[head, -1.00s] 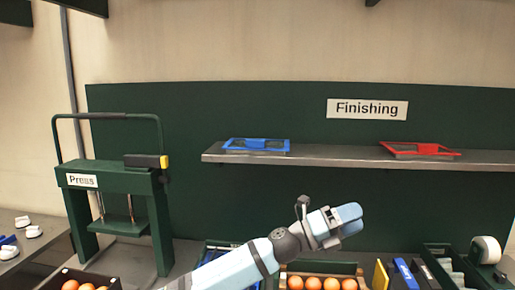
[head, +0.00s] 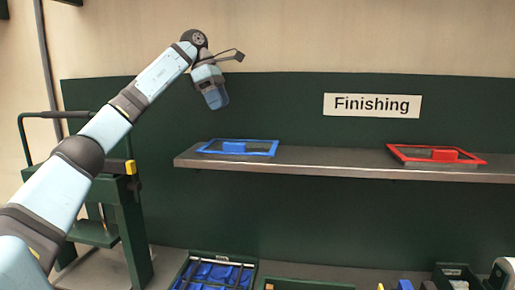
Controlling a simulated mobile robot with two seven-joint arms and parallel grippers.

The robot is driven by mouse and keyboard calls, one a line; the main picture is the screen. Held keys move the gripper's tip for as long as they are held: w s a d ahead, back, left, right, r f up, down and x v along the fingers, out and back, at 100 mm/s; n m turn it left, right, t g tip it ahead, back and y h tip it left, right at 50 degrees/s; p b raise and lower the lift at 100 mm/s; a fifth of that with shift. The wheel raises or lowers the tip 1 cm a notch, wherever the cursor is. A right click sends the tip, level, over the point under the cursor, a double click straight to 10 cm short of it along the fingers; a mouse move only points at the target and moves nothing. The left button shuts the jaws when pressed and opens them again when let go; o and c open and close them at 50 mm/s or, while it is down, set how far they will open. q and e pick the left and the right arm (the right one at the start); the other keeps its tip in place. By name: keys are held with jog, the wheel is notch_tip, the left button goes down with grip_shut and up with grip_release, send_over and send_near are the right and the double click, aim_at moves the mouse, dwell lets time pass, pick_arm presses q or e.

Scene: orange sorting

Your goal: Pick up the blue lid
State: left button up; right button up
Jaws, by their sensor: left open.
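The blue lid (head: 262,153) is a flat blue frame with a raised blue block in its middle. It lies on the left part of the grey shelf (head: 330,165). My left gripper (head: 217,103) hangs above and a little left of the lid, pointing down, apart from it. No object shows in its jaws, and the gap between its fingers is too small to make out. A red lid (head: 412,160) of the same shape lies on the right part of the shelf. My right gripper is out of the picture.
A green press (head: 128,225) stands at the left, behind my left arm. A crate with blue items (head: 213,272) and other bins stand on the bench below. The shelf between the two lids is clear. A "Finishing" sign (head: 372,105) hangs above.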

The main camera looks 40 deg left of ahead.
pick_arm(q)
send_over(233, 143)
jog(key=a, duration=0.3)
jog(key=f, duration=0.6)
jog(key=shift+s+d+f+b, duration=0.2)
jog(key=shift+s+b, duration=0.1)
jog(key=shift+s, duration=0.1)
jog(key=shift+d+f, duration=0.3)
jog(key=shift+f, duration=0.05)
jog(key=p+x, duration=0.1)
jog(key=x, duration=0.2)
jog(key=shift+w+d+f, duration=0.15)
jog(key=shift+w+f, duration=0.1)
jog(key=shift+w+d+f, duration=0.1)
jog(key=shift+w+f, duration=0.05)
jog(key=shift+f, duration=0.25)
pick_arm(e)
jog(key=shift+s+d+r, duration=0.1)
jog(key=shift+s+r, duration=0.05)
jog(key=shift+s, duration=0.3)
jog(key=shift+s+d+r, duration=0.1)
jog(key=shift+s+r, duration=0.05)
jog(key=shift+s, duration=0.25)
pick_arm(q)
jog(key=shift+r, duration=0.1)
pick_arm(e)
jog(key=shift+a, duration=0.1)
